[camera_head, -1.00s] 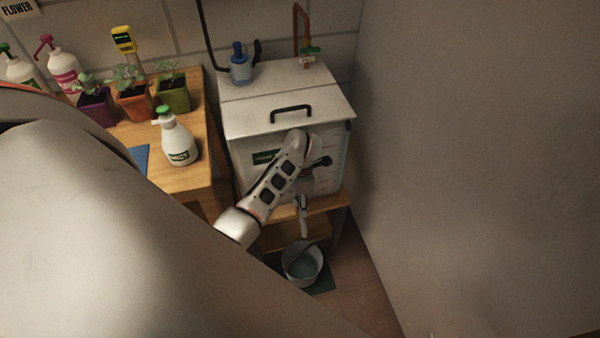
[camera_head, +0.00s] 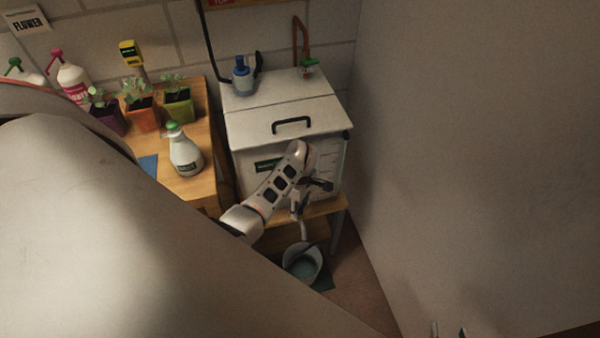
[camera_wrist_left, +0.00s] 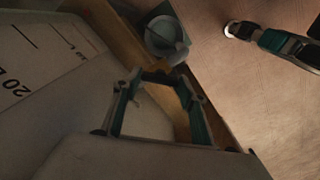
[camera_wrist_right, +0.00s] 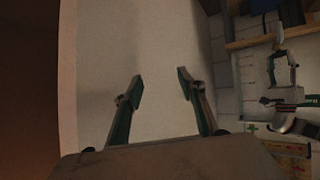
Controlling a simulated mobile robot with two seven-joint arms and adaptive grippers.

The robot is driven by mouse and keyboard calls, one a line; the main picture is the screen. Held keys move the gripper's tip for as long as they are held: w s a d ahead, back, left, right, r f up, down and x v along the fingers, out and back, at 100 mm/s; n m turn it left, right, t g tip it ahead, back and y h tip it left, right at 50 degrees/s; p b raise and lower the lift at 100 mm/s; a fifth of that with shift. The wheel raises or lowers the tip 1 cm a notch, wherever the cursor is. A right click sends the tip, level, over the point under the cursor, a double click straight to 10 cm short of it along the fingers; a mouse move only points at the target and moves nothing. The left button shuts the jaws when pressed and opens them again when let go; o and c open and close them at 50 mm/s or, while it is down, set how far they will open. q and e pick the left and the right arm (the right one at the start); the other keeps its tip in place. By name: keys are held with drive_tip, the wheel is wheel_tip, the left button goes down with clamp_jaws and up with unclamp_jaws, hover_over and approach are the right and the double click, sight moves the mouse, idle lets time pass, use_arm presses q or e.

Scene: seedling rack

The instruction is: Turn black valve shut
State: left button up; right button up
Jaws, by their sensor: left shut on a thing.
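The white tank (camera_head: 283,127) with a black lid handle stands on a wooden stand. My left gripper (camera_head: 318,186) is at the tank's lower front, largely behind its own wrist in the head view. A grey spout (camera_head: 299,206) hangs below it. In the left wrist view, my left gripper (camera_wrist_left: 160,80) has its fingers closed around a small dark part at the tank's front; the black valve itself is mostly hidden there. My right gripper (camera_wrist_right: 159,83) is open and empty in the right wrist view, facing a pale wall.
A grey bucket (camera_head: 290,273) with liquid stands on the floor under the spout; it also shows in the left wrist view (camera_wrist_left: 165,37). A wooden table (camera_head: 203,190) with pots and a spray bottle (camera_head: 184,153) is left of the tank. A blank wall (camera_head: 470,150) bounds the right.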

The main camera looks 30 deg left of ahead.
use_arm(q)
drive_tip(key=shift+r+m+p, duration=0.1)
drive_tip(key=shift+m+p, duration=0.3)
drive_tip(key=shift+m, duration=0.6)
drive_tip(key=m+p, duration=0.1)
drive_tip(key=m, duration=0.2)
drive_tip(key=shift+m+p, duration=0.35)
drive_tip(key=shift+m, duration=1.45)
use_arm(e)
drive_tip(key=shift+s+d+f+g+h, duration=0.1)
drive_tip(key=shift+s+d+g+h, duration=0.1)
drive_tip(key=shift+s+d, duration=0.25)
drive_tip(key=shift+s+d+f+g+h, duration=0.1)
drive_tip(key=shift+s+d+h, duration=0.1)
drive_tip(key=shift+d, duration=0.45)
use_arm(q)
drive_tip(key=o, duration=0.8)
drive_tip(key=shift+o, duration=0.2)
use_arm(e)
drive_tip(key=shift+d, duration=0.1)
drive_tip(key=shift+s+f, duration=0.1)
drive_tip(key=shift+s, duration=0.05)
